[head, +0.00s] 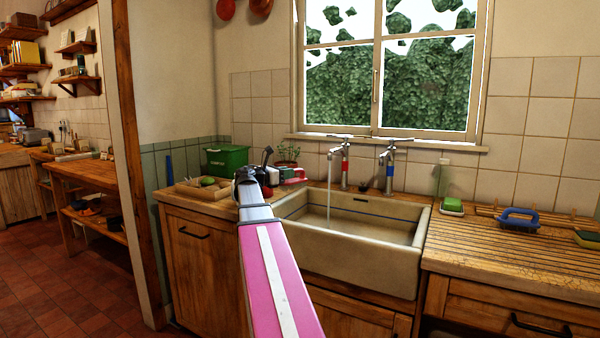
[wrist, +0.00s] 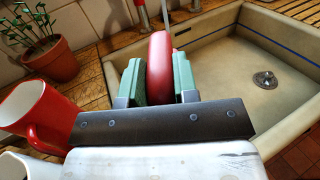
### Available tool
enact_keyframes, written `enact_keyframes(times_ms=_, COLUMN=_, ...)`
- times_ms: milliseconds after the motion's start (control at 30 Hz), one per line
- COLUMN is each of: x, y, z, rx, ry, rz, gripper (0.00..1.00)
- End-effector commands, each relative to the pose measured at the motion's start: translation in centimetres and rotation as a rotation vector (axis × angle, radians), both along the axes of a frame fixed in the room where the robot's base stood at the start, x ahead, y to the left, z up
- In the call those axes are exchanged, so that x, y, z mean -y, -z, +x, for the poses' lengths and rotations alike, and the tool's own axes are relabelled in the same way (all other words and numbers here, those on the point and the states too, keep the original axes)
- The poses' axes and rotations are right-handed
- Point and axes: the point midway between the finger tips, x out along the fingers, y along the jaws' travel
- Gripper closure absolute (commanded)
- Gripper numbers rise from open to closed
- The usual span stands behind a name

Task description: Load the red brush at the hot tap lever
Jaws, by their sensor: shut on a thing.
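My gripper (wrist: 160,85) is shut on the red brush (wrist: 159,62), with its green fingers on either side of the brush in the wrist view. Only a rounded red part of the brush shows; the rest is hidden. In the head view my gripper (head: 290,177) is above the counter by the sink's left back corner, left of the taps. The hot tap (head: 345,160) has a red band and a lever (head: 346,138) on top, and water runs from its spout. In the wrist view the red-banded tap (wrist: 142,14) is beyond the brush, apart from it.
A blue-banded tap (head: 389,170) stands right of the hot tap. The cream sink (head: 370,268) is below. A red mug (wrist: 36,112), a white mug (wrist: 22,166) and a potted plant (wrist: 48,55) are left of my gripper. A green box (head: 226,160) stands further left.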

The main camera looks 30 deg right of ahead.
Motion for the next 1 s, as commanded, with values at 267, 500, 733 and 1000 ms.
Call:
enact_keyframes(times_ms=267, x=0.9, y=0.2, z=0.0, rx=0.0, ry=0.001, rz=0.0, gripper=1.0)
enact_keyframes(times_ms=500, x=2.9, y=0.6, z=0.0, rx=0.0, ry=0.0, rz=0.0, gripper=1.0)
enact_keyframes(times_ms=733, x=4.8, y=1.0, z=0.0, rx=0.0, ry=0.0, rz=0.0, gripper=1.0)
enact_keyframes(times_ms=1000, x=7.1, y=1.4, z=0.0, rx=0.0, ry=0.0, rz=0.0, gripper=1.0)
